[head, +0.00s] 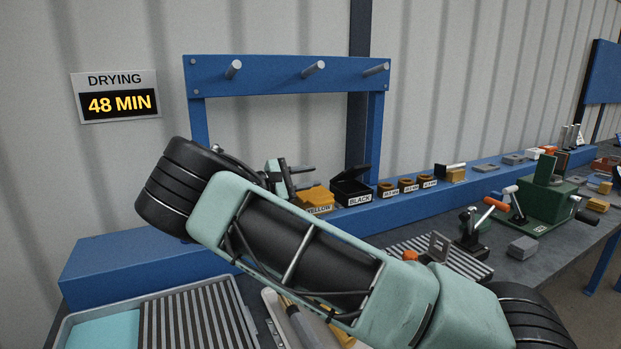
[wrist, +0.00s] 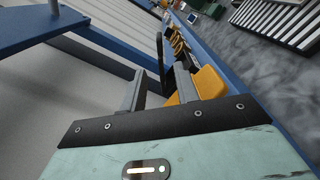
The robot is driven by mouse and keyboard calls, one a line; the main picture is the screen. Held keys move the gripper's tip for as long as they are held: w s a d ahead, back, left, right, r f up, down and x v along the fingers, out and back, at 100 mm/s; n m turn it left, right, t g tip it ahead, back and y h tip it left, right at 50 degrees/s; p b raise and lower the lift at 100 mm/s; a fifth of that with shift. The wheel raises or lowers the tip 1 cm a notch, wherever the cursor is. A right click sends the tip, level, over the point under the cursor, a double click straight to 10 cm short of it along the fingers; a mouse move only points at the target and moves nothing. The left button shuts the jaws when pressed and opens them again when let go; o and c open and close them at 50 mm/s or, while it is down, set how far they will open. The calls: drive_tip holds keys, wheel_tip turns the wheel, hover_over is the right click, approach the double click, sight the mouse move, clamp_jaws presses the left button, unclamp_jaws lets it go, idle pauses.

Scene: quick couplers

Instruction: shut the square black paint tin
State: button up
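The square black paint tin (head: 352,191) stands on the blue ledge and carries a "BLACK" label. Its lid is raised at the back, so the tin stands open. The lid also shows as a dark upright edge in the wrist view (wrist: 160,58), just past the fingertips. My gripper (head: 300,177) is left of the black tin, above and behind the yellow tin. In the wrist view my gripper (wrist: 160,80) has its two fingers apart with nothing held between them. Whether a finger touches the lid cannot be told.
A yellow tin (head: 317,199) sits left of the black tin, close to my gripper. Small labelled orange-topped pots (head: 405,185) stand to the right. A blue peg frame (head: 285,76) rises behind. A green press (head: 548,200) and a slatted rack (head: 445,255) stand on the bench.

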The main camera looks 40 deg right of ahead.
drive_tip(key=shift+s+d, duration=0.15)
drive_tip(key=shift+d, duration=0.05)
drive_tip(key=c, duration=0.5)
drive_tip(key=s+d+m+y+p, duration=0.1)
drive_tip(key=s+d+y+p, duration=0.1)
drive_tip(key=d+y+p, duration=0.1)
drive_tip(key=s+d+m+g+y+p, duration=0.1)
drive_tip(key=s+d+y+p, duration=0.1)
drive_tip(key=s+y+p, duration=0.1)
drive_tip(key=shift+d+f, duration=0.1)
drive_tip(key=shift+d, duration=0.3)
clamp_jaws()
wheel_tip(320, 180, up, 8)
drive_tip(key=s+a+m+t+y+p, duration=0.1)
drive_tip(key=s+m+t+y+p, duration=0.3)
drive_tip(key=y+p, duration=0.65)
drive_tip(key=w+d+r+m+t+p, duration=0.1)
drive_tip(key=w+d+r+p, duration=0.15)
drive_tip(key=d, duration=0.35)
drive_tip(key=w+d+r+m+t+p, duration=0.1)
drive_tip(key=w+d+r+m+t, duration=0.15)
drive_tip(key=d, duration=0.35)
drive_tip(key=p, duration=0.4)
hover_over(352, 173)
drive_tip(key=s+d, duration=0.1)
drive_tip(key=d, duration=0.1)
drive_tip(key=shift+n+g+y, duration=0.35)
wheel_tip(352, 173, down, 9)
drive_tip(key=shift+s+r, duration=0.1)
drive_tip(key=shift+s, duration=0.05)
